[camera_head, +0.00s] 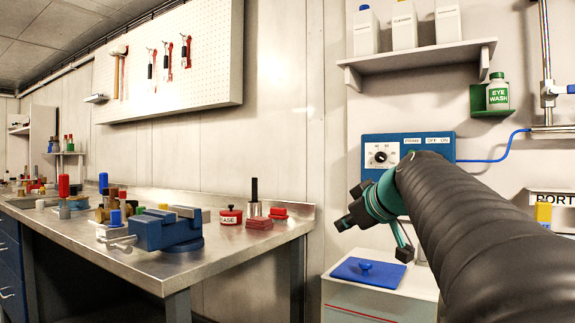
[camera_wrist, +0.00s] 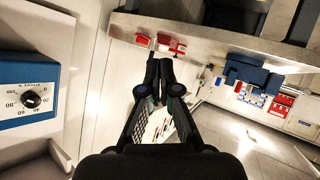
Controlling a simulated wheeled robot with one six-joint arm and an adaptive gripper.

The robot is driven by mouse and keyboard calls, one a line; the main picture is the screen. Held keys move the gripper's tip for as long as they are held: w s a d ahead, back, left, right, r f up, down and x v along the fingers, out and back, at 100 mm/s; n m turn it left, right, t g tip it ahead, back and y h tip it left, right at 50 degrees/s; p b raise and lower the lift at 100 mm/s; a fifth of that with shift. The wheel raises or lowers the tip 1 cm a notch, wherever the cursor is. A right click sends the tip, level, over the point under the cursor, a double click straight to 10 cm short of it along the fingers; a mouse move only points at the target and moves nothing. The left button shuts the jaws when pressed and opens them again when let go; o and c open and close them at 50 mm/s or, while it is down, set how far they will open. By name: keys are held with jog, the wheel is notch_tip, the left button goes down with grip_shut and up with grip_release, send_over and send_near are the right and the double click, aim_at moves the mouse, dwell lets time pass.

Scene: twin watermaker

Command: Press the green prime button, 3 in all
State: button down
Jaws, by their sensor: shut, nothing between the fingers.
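The blue control panel (camera_head: 370,142) is on the wall in the head view, with a dial (camera_head: 380,157) and labels reading PRIME, OFF and ON along its top. My arm covers its lower right part, and I cannot make out the green prime button. The panel's dial end (camera_wrist: 25,72) also shows at the left edge of the wrist view. My gripper (camera_wrist: 158,68) is shut and empty, its fingertips together. In the head view my gripper (camera_head: 352,212) is in front of the wall, below the panel and apart from it.
A shelf (camera_head: 415,57) with bottles is above the panel. A steel workbench (camera_head: 130,262) with a blue vise (camera_head: 165,230) is at left. A blue cable (camera_head: 490,160) runs right from the panel.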

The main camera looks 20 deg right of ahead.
aim_at(412, 152)
jog(key=w+d+r+n+t+h+b, duration=0.1)
jog(key=d+r+n+t, duration=0.3)
jog(key=d+r, duration=1)
jog(key=w+d+h, duration=0.1)
jog(key=d, duration=0.2)
jog(key=shift+w+d+r+t, duration=0.15)
jog(key=shift+d+r+t, duration=0.05)
jog(key=shift+r+t, duration=0.1)
jog(key=w+d+p, duration=0.4)
jog(key=d+p, duration=0.1)
jog(key=shift+w+d, duration=0.25)
jog(key=shift+w, duration=0.1)
jog(key=shift+w+d, duration=0.5)
jog(key=shift+d, duration=0.05)
jog(key=shift+w+d, duration=0.3)
